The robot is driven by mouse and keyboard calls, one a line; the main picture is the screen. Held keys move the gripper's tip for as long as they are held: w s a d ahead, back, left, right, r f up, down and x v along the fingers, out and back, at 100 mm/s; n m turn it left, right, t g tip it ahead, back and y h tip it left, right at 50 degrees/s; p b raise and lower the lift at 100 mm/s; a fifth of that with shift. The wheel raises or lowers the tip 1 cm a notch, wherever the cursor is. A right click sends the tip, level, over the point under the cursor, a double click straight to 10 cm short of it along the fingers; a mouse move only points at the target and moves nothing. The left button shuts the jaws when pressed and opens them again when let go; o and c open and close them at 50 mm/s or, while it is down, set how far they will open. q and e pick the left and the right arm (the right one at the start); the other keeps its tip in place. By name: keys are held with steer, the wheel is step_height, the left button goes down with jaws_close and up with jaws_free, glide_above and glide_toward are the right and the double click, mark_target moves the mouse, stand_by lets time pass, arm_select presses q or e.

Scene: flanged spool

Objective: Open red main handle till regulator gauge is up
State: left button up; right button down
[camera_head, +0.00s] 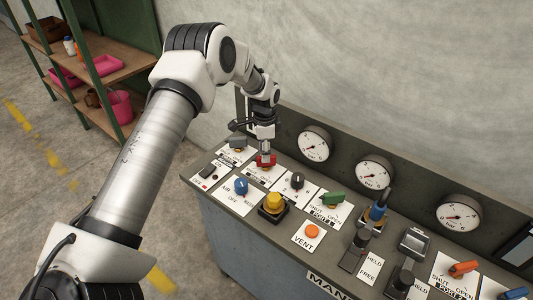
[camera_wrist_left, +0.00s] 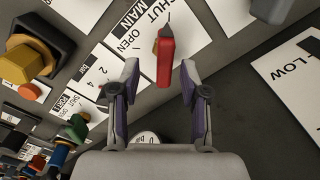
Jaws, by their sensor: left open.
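The red main handle (camera_head: 266,160) stands on a white plate at the back left of the panel. In the wrist view the handle (camera_wrist_left: 166,57) lies near the SHUT, MAIN and OPEN lettering. My left gripper (camera_head: 265,153) is just above the handle, pointing down. In the wrist view its two fingers (camera_wrist_left: 159,76) are apart, with the handle's near end between the tips; contact cannot be made out. Three round white gauges, left (camera_head: 313,143), middle (camera_head: 374,172) and right (camera_head: 459,213), sit on the back panel. Their needles are too small to read surely. My right gripper is not in view.
Close by are a blue AIR knob (camera_head: 241,186), a yellow button (camera_head: 273,202), a black knob (camera_head: 297,181) and a green handle (camera_head: 333,198). An orange VENT button (camera_head: 312,231) and levers stand further right. Shelves (camera_head: 95,65) stand at the left.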

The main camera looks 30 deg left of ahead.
arm_select(q)
steer(key=f, duration=0.1)
steer(key=w+f, duration=0.1)
steer(key=f, duration=0.1)
steer(key=shift+w+f, duration=0.1)
steer(key=shift+f, duration=0.2)
steer(key=shift+r, duration=0.1)
steer(key=shift+s+r, duration=0.15)
steer(key=shift+s, duration=0.2)
jaws_close()
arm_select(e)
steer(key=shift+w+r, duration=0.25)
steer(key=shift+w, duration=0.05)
